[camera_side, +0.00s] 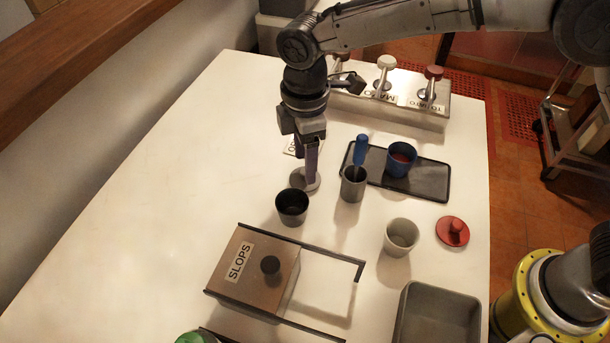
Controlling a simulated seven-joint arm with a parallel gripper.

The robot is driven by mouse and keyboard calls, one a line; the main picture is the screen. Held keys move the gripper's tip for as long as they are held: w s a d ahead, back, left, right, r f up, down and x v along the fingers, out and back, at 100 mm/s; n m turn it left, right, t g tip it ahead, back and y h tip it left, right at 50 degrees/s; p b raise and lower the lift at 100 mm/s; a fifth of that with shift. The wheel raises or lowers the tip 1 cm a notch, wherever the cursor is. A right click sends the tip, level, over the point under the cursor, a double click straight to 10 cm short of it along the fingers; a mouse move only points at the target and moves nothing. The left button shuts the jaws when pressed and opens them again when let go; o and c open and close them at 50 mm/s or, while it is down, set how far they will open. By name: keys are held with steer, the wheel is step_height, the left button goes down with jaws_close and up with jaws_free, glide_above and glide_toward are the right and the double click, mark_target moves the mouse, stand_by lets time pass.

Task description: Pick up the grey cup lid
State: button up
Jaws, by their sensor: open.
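The grey cup lid (297,181) appears as a pale grey disc on the white table, just behind the dark cup. My gripper (311,181) points straight down at the lid, its fingers low at the lid's middle and right side. The fingers hide part of the lid, including any knob. My gripper is open; I cannot tell whether a finger touches the lid.
A dark cup (292,221) stands just in front of the lid. A grey cup (353,191) with a blue-handled tool (361,149) is close to the right. A black tray (432,184) holds a blue cup (399,168). The table's left side is clear.

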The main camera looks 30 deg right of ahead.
steer(key=shift+f, duration=1.1)
jaws_close()
